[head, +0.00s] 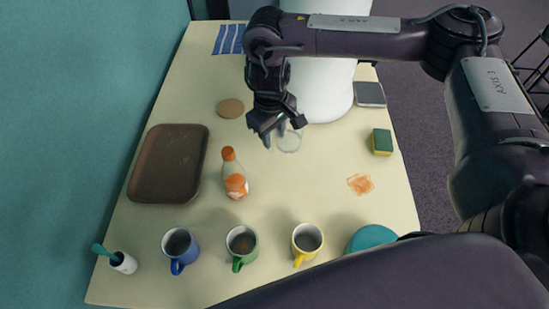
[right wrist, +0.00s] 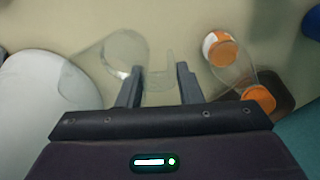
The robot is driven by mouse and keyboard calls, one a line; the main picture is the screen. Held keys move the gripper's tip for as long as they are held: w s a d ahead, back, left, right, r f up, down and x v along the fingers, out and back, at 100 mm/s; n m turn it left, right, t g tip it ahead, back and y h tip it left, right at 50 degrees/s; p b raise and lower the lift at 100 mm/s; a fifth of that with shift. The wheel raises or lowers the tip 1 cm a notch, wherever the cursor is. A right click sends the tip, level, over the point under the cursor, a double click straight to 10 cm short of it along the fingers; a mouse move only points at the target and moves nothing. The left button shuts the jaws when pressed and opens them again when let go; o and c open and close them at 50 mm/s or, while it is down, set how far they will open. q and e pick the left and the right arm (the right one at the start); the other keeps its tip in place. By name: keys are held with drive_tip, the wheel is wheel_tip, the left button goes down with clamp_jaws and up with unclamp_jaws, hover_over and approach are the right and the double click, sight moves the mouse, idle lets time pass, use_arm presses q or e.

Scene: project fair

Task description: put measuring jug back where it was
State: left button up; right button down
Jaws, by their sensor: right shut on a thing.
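The measuring jug (head: 289,141) is clear and hard to make out in the head view, over the middle of the table near the white cylinder. In the right wrist view the see-through jug (right wrist: 124,48) lies at upper left, with its handle between the fingers. My right gripper (head: 275,137) is shut on the jug; its two fingers (right wrist: 159,76) also show in the right wrist view. I cannot tell whether the jug touches the table. My left gripper is not in view.
Blue (head: 180,248), green (head: 242,246) and yellow (head: 307,241) mugs line the front. The white cylinder (head: 328,95) stands behind.

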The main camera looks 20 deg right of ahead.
drive_tip(key=shift+f+b, duration=1)
drive_tip(key=shift+f, duration=4.35)
drive_tip(key=shift+f, duration=0.15)
drive_tip(key=c, duration=1)
unclamp_jaws()
drive_tip(key=r, duration=0.3)
drive_tip(key=r+p, duration=0.1)
drive_tip(key=r, duration=0.7)
drive_tip(key=shift+s+a+p, duration=0.15)
drive_tip(key=shift+a+p, duration=0.2)
drive_tip(key=shift+r, duration=0.65)
